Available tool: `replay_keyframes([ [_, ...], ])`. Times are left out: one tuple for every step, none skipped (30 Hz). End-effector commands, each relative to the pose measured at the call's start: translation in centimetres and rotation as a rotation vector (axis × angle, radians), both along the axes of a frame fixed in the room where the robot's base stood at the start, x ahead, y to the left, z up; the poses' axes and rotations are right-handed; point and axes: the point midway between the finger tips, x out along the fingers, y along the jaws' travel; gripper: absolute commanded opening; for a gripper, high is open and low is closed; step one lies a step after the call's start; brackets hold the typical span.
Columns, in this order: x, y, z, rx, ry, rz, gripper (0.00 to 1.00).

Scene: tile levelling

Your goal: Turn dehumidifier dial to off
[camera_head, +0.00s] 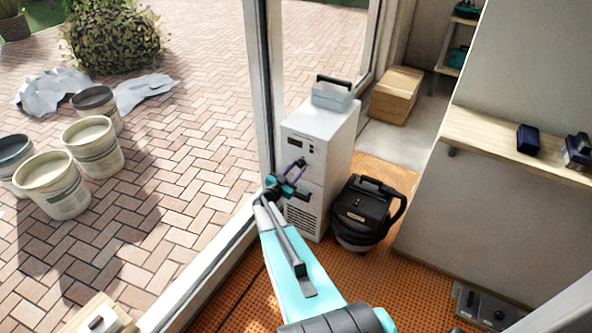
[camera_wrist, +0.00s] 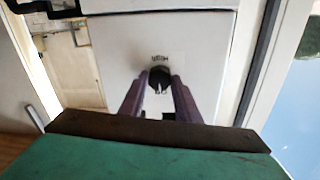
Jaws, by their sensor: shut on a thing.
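The dehumidifier (camera_head: 333,140) is a tall white cabinet standing by the window frame, with a small dark panel and a vent grille low on its front. My gripper (camera_head: 300,166) reaches its front face. In the wrist view, the dark round dial (camera_wrist: 159,73) sits on the white front, with small dark lettering beside it. The two purple-grey fingers of my gripper (camera_wrist: 160,88) are shut on the dial, one on each side.
A clear box with a dark handle (camera_head: 333,95) sits on top of the dehumidifier. A black vacuum (camera_head: 365,212) stands close to its right. A cardboard box (camera_head: 396,95) lies behind. A wooden shelf (camera_head: 490,135) runs along the right wall. Several buckets stand outside on the paving.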

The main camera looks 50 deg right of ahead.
Motion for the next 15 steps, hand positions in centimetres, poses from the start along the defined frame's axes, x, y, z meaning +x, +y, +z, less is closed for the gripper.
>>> replay_keyframes([
  [-0.55, -0.27, -0.12, 0.001, -0.001, -0.013, 0.07],
  [-0.55, -0.27, -0.12, 0.001, -0.002, -0.013, 0.07],
  [-0.56, -0.27, -0.12, 0.001, -0.002, -0.013, 0.07],
  [-0.56, -0.27, -0.12, 0.001, -0.002, -0.013, 0.07],
  [-0.56, -0.27, -0.12, 0.001, -0.002, -0.013, 0.07],
  [-0.57, -0.27, -0.12, 0.001, -0.002, -0.013, 0.07],
  [-0.57, -0.27, -0.13, 0.001, -0.002, -0.014, 0.35],
  [-0.57, -0.27, -0.12, 0.001, -0.002, -0.013, 0.40],
  [-0.53, -0.26, -0.11, 0.001, -0.002, -0.012, 0.46],
  [-0.49, -0.23, -0.10, 0.000, -0.002, -0.011, 0.48],
  [-0.44, -0.21, -0.10, 0.000, -0.002, -0.010, 0.48],
  [-0.38, -0.19, -0.08, 0.001, -0.002, -0.009, 0.48],
  [-0.36, -0.16, -0.08, 0.001, -0.002, -0.008, 0.48],
  [-0.32, -0.15, -0.07, 0.001, -0.002, -0.007, 0.48],
  [-0.28, -0.14, -0.06, 0.001, -0.002, -0.007, 0.48],
])
